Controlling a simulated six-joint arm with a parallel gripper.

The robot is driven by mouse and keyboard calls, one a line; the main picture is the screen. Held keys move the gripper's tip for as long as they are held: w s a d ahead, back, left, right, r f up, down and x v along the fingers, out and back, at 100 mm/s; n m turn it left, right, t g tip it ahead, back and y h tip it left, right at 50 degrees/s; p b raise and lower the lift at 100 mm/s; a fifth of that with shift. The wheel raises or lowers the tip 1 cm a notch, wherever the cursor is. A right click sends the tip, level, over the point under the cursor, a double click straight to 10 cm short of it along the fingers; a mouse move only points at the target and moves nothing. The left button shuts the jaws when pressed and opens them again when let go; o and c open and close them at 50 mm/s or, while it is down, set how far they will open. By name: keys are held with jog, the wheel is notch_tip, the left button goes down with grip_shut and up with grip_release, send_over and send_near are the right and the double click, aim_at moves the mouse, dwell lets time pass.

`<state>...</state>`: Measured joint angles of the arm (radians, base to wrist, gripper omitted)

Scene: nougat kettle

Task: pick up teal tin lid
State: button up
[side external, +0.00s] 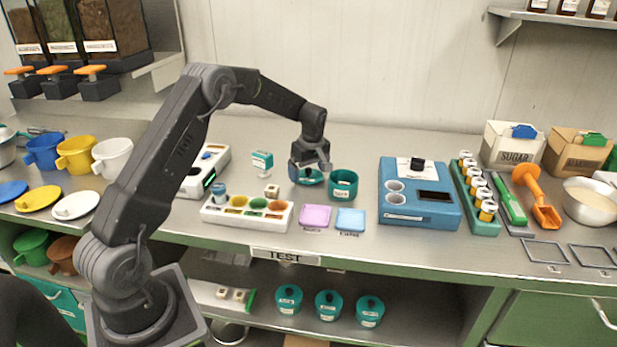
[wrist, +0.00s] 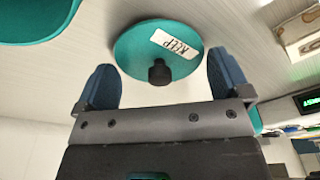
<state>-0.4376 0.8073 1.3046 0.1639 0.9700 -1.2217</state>
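The teal tin lid (wrist: 140,50) is a round disc with a black knob and a white label reading "KEEP". It lies flat on the counter; in the side view the lid (side external: 312,181) is partly hidden under my gripper (side external: 310,168). In the wrist view my gripper (wrist: 163,77) is open, with one blue fingertip on each side of the knob. No contact with the lid is visible, and nothing is held. A teal tin (side external: 343,185) stands just right of the lid; a teal rim (wrist: 45,12) shows at the wrist view's upper left.
A blue machine (side external: 420,195) stands farther right. The counter behind is clear.

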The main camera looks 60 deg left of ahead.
jog(key=c, duration=0.5)
jog(key=shift+r, duration=0.2)
jog(key=shift+r, duration=0.25)
notch_tip(320, 180, up, 4)
jog(key=shift+f, duration=0.2)
jog(key=s+a+r, duration=0.2)
jog(key=s, duration=0.1)
jog(key=s+a+r, duration=0.2)
jog(key=s, duration=0.1)
jog(key=s+a+r, duration=0.2)
jog(key=s, duration=0.1)
jog(key=shift+a+r, duration=0.15)
jog(key=shift+a, duration=0.15)
send_near(307, 168)
jog(key=w+d+r, duration=0.2)
jog(key=w+d, duration=0.2)
jog(key=d, duration=0.6)
jog(key=shift+s+f, duration=0.1)
jog(key=shift+f, duration=3)
